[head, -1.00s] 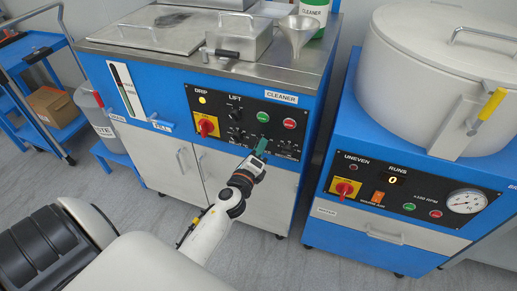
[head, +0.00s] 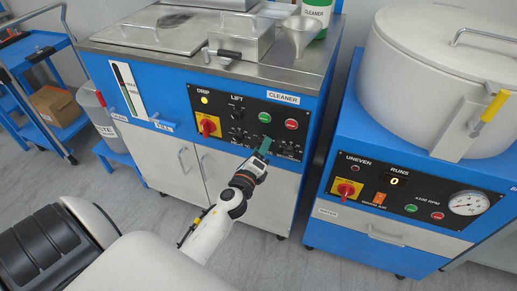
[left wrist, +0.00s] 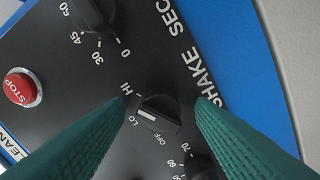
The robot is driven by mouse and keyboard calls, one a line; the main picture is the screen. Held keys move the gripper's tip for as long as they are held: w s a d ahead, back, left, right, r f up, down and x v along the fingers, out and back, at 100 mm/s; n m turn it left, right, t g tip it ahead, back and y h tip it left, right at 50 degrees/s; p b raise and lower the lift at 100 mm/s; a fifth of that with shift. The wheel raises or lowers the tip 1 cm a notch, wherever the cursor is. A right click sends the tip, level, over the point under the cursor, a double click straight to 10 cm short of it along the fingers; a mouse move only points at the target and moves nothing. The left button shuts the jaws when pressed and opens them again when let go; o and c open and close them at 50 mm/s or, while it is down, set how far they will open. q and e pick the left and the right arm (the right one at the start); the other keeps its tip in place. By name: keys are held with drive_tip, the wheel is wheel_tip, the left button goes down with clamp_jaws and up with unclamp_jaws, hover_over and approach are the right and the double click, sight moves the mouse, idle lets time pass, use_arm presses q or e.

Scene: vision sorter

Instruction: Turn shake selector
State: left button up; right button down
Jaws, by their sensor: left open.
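The shake selector (left wrist: 158,114) is a black round knob with a white pointer line, on the dark cleaner panel (head: 222,108). Its marks read HI, LO and OFF, and the white line appears to lie toward LO. My left gripper (left wrist: 163,103) is open, with one green finger on each side of the knob. I cannot tell if the fingers touch it. In the head view, my left gripper (head: 264,145) is at the lower part of the cleaner panel and hides the knob. My right gripper is not in view.
A red STOP button (left wrist: 21,89) and a dial marked 0, 30, 45 (left wrist: 88,14) are near the selector. Another knob (left wrist: 205,170) is partly behind the right finger. The blue spinner cabinet (head: 345,125) stands to the right across a narrow gap.

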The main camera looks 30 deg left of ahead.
use_arm(q)
drive_tip(key=b+v, duration=0.2)
drive_tip(key=v, duration=1)
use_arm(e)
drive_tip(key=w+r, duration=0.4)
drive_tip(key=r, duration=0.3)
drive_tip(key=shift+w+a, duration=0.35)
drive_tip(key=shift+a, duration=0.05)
